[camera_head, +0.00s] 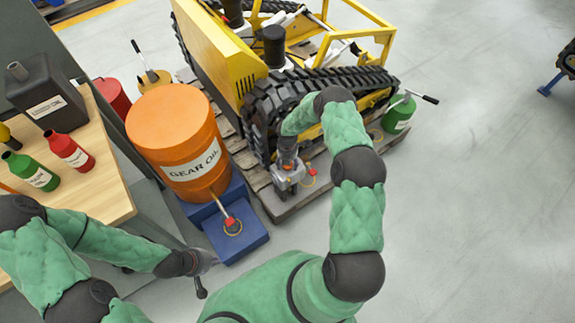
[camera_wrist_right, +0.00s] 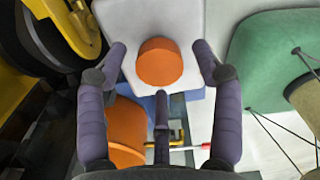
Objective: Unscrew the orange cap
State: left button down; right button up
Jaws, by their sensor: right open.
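The orange cap (camera_wrist_right: 159,62) shows in the right wrist view as a short round knob on a pale grey surface (camera_wrist_right: 174,18). My right gripper (camera_wrist_right: 160,70) is open, its fingers spread around the cap with visible gaps on both sides. I cannot tell how far the fingertips are from the surface.
The yellow tracked carrier (camera_head: 215,48) stands on a pallet, its track close to my right gripper. An orange gear oil drum (camera_head: 172,125) stands left on a blue tray (camera_head: 232,250). A wooden bench (camera_head: 105,185) with bottles is further left.

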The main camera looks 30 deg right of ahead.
jog(key=m, duration=0.4)
jog(key=shift+m, duration=0.4)
jog(key=m, duration=0.6)
jog(key=shift+m, duration=0.3)
jog(key=m, duration=0.4)
jog(key=shift+m, duration=0.3)
jog(key=m, duration=1.2)
jog(key=c, duration=1.2)
